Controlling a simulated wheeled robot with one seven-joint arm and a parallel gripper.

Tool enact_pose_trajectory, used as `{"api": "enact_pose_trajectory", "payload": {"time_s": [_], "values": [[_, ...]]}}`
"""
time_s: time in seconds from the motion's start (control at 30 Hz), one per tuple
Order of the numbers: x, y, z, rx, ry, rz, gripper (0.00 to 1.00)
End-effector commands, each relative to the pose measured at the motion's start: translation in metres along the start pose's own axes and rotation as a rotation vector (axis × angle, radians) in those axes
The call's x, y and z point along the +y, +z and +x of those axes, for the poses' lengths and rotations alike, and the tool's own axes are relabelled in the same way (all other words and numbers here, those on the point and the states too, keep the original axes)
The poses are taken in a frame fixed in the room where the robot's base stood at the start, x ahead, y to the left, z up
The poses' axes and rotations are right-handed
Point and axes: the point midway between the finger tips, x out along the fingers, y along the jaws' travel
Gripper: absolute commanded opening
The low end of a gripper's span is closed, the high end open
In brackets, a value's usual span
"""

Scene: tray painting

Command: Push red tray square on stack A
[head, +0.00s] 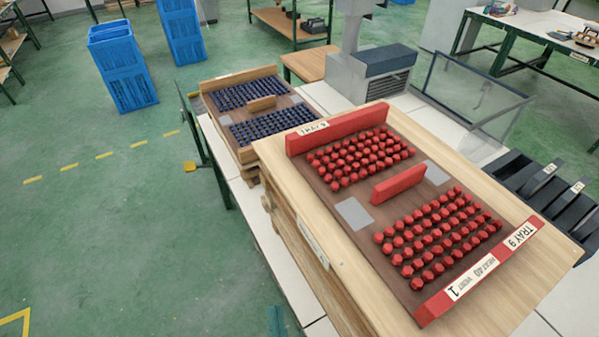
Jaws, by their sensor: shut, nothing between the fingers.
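The red tray (353,214) lies flat on top of a light wooden stack (300,178) at the right. It has a brown base, red end bars, a red middle handle (398,184) and two fields of red knobs. Its near bar reads "TRAY 9". Its far bar lies close to the stack's far edge, and bare wood shows along both sides and at the near right. I cannot tell exactly how square it sits. A label (313,243) on the stack's side is too slanted to read. My gripper is not in view.
A second stack with a dark blue-knobbed tray (222,116) stands behind, to the left. A grey machine (371,75) and a clear panel (470,95) stand behind the red tray. Black bins (545,190) lie at the right. Green floor is open at left, with blue crates (122,65) farther back.

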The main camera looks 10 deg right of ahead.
Motion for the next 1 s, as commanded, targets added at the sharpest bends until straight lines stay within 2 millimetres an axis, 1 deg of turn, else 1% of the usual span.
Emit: {"api": "enact_pose_trajectory", "payload": {"time_s": [0.03, 0.2, 0.4, 0.53, 0.6, 0.73, 0.87, 1.0], "values": [[-0.006, -0.011, 0.017, 0.08, -0.025, 0.062, 0.0], [-0.018, -0.048, 0.055, 0.325, -0.084, 0.286, 0.0], [-0.024, -0.087, 0.089, 0.595, -0.141, 0.568, 0.0], [-0.023, -0.107, 0.106, 0.758, -0.166, 0.76, 0.0], [-0.022, -0.114, 0.114, 0.842, -0.176, 0.867, 0.0], [-0.021, -0.123, 0.13, 0.989, -0.183, 1.069, 0.0], [-0.021, -0.124, 0.146, 1.124, -0.175, 1.276, 0.0], [-0.026, -0.119, 0.165, 1.258, -0.143, 1.501, 0.0]]}}
